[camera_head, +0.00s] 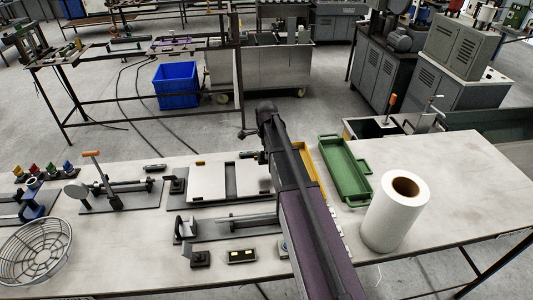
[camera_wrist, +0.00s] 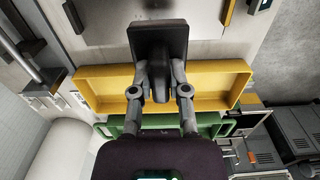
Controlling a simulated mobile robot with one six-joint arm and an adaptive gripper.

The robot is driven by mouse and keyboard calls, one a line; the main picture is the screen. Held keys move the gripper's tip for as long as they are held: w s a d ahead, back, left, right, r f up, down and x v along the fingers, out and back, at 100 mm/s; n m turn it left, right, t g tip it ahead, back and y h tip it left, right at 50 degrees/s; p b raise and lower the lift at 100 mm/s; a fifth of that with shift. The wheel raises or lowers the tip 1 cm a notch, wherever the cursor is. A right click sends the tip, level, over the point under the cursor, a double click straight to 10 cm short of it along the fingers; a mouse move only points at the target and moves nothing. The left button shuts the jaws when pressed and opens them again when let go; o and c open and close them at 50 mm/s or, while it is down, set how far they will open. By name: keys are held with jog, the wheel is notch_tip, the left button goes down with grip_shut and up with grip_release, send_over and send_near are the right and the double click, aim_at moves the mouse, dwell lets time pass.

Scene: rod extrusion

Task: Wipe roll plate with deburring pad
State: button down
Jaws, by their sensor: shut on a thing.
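The deburring pad is, as far as I can tell, the dark square block with a grip (camera_wrist: 158,32) in the wrist view. My gripper (camera_wrist: 160,92) is shut on its grip and holds it over the far edge of a yellow tray. In the head view my arm covers the gripper and most of what it holds. The roll plate looks to be the pale flat plate with a dark slot (camera_head: 207,182) on the bench, left of my arm. I cannot tell whether the pad touches any surface.
The yellow tray (camera_wrist: 222,83) lies under my gripper, with a green tray (camera_head: 345,168) beside it. A white paper roll (camera_head: 393,215) stands to the right. A lever tool (camera_head: 110,192) and a wire basket (camera_head: 37,250) are at the left. The bench's right end (camera_head: 465,175) is clear.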

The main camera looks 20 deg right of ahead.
jog(key=shift+r+p, duration=1.3)
jog(key=shift+r, duration=0.15)
jog(key=shift+f, duration=0.1)
jog(key=shift+s+a+f+b, duration=0.2)
jog(key=shift+s+f+b, duration=0.15)
jog(key=shift+s+b, duration=0.05)
jog(key=shift+s+f, duration=0.1)
jog(key=shift+s, duration=0.1)
jog(key=shift+s+d, duration=0.1)
jog(key=shift+s, duration=0.1)
jog(key=shift+w, duration=0.1)
jog(key=shift+f+b, duration=0.2)
jog(key=shift+b, duration=0.15)
